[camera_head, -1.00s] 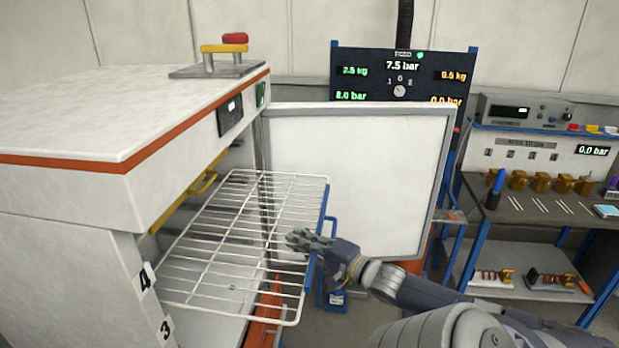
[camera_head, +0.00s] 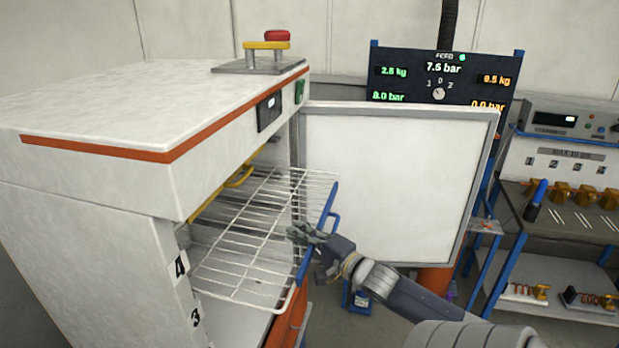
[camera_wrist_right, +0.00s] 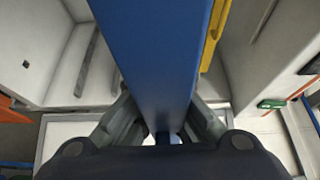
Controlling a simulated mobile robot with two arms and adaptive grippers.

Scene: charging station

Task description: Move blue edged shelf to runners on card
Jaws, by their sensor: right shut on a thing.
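The blue edged shelf (camera_head: 245,262) is a white wire rack with a blue front edge. In the head view it sticks out of the open front of the white cabinet (camera_head: 110,160), its inner part inside the opening. My right gripper (camera_head: 306,236) is at the blue edge and shut on it. In the right wrist view the blue edge (camera_wrist_right: 155,60) runs between the two fingers (camera_wrist_right: 166,125). Number labels 4 (camera_head: 181,265) and 3 (camera_head: 196,316) are on the cabinet's front side. I cannot make out the runners behind the rack. My left gripper is out of view.
The cabinet's white door (camera_head: 390,185) stands open behind the shelf. A yellow bar (camera_head: 238,178) is under the cabinet's top. A display board (camera_head: 440,80) and a workbench (camera_head: 560,225) with tools stand at the right. A blue object (camera_head: 359,300) is low beyond the shelf.

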